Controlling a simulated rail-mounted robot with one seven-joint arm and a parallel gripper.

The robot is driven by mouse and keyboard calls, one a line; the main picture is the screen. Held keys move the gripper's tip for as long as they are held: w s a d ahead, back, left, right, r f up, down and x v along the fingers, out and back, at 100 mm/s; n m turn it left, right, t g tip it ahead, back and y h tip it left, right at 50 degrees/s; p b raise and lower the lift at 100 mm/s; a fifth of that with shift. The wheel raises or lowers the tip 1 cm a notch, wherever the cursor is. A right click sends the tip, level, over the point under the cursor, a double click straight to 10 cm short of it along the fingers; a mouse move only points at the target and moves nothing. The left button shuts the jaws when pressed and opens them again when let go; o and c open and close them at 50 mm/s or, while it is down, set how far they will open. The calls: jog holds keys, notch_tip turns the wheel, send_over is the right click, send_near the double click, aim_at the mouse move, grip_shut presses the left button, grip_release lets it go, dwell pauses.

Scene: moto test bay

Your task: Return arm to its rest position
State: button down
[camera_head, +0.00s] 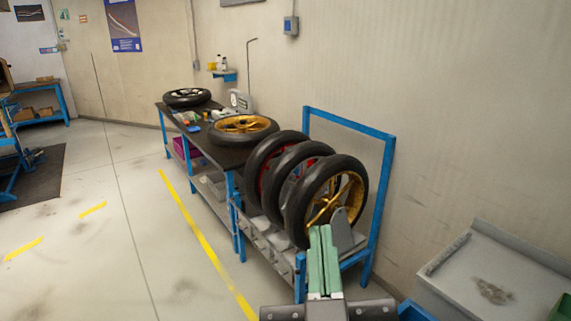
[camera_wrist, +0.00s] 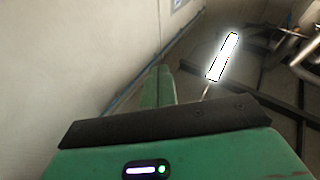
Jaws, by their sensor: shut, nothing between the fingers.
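My gripper (camera_head: 323,250) shows at the bottom centre of the head view, with its two green fingers pressed together and pointing up in the picture. It is shut and empty. In the head view its fingertips overlap the lower edge of the nearest wheel (camera_head: 357,200) on the blue rack; I cannot tell the gap in depth. In the wrist view the green fingers (camera_wrist: 158,87) point away from the camera beside a pale wall, with nothing held between them.
A blue rack (camera_head: 388,200) holds upright wheels. Behind it, a workbench (camera_head: 228,158) carries a gold-rimmed wheel (camera_head: 243,125) and a black wheel (camera_head: 187,96) lying flat. A grey cabinet (camera_head: 490,270) stands at the lower right.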

jog(key=s+a+r+t+y+p, duration=0.1)
jog(key=s+a+r+p, duration=0.1)
jog(key=r, duration=0.2)
jog(key=s+a+r+m+t+p, duration=0.1)
jog(key=s+a+r+p, duration=0.1)
jog(key=r, duration=0.3)
jog(key=s+a+r+t+y+p, duration=0.1)
jog(key=s+a+r+p, duration=0.1)
jog(key=a+r, duration=0.15)
notch_tip(320, 180, up, 18)
jog(key=d+p, duration=0.1)
jog(key=p, duration=1.5)
jog(key=shift+w+d+p, duration=0.15)
jog(key=shift+p, duration=0.15)
jog(key=shift+f, duration=0.1)
notch_tip(320, 180, down, 55)
jog(key=b, duration=5.5)
jog(key=shift+d+f+h, duration=0.2)
jog(key=shift+d+h, duration=0.05)
jog(key=shift+h, duration=0.15)
